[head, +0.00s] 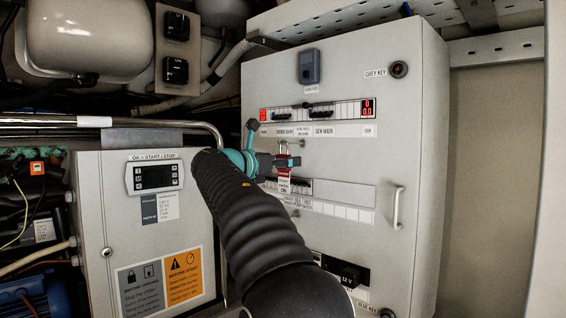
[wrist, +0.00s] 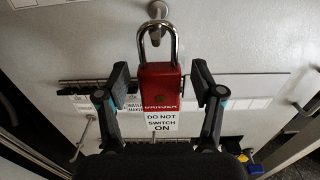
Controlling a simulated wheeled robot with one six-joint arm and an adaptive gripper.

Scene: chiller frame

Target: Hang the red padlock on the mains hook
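The red padlock (wrist: 160,88) is upright in the middle of the wrist view, with its steel shackle at the top and a white "Do not switch on" tag below. The metal hook (wrist: 156,12) comes down from the top, and its rounded end shows inside the shackle loop. The padlock appears to hang on it; the exact contact is unclear. My gripper (wrist: 161,84) is open, one finger on each side of the padlock, with a narrow gap on both sides. In the head view, my gripper (head: 282,163) is at the cabinet front, partly covering the padlock (head: 284,172).
A control box (head: 150,235) stands left of my arm. A metal pipe (head: 100,122) runs above that box.

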